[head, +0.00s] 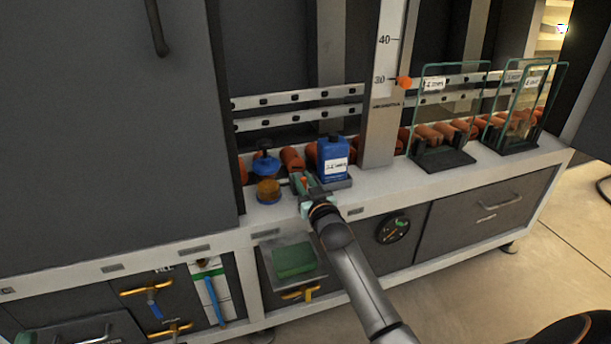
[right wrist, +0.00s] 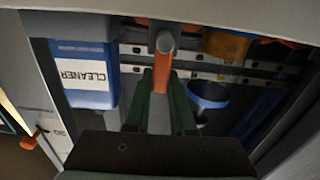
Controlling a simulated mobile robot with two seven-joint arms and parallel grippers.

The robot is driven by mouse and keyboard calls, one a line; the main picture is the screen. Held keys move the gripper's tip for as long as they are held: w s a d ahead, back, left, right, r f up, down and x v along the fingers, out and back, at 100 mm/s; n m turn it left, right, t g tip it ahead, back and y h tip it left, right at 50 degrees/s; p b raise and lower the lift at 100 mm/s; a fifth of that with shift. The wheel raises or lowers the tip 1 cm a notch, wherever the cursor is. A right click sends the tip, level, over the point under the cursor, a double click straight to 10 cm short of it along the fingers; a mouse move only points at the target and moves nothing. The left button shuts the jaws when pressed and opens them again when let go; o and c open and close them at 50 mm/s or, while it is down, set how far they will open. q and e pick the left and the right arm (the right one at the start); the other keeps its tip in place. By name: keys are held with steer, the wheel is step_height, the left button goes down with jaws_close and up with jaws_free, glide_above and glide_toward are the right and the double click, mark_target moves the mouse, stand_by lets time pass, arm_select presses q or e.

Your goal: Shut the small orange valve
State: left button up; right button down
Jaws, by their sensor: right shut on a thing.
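The small orange valve shows in the right wrist view as an orange lever (right wrist: 161,80) with a grey rounded end, between the two green fingers. In the head view my right gripper (head: 303,183) is at the front of the white ledge, between the blue bottle and an amber round part. My right gripper is shut on the orange lever, and its fingers also show in the right wrist view (right wrist: 160,100). In the head view the fingers mostly hide the valve. I cannot tell how far the lever is turned. My left gripper is not in view.
A blue cleaner bottle (head: 332,158) stands close right of the gripper. The amber part (head: 268,190) and a blue-topped piece (head: 264,163) are close left. Orange rollers (head: 292,160) lie behind. Glass panels (head: 445,120) stand farther right.

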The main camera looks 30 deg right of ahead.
steer(key=c, duration=0.8)
jaws_free()
steer(key=shift+o, duration=0.2)
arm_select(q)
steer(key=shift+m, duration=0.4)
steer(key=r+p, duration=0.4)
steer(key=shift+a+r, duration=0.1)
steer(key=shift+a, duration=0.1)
arm_select(e)
steer(key=v, duration=1.2)
steer(key=shift+s, duration=0.3)
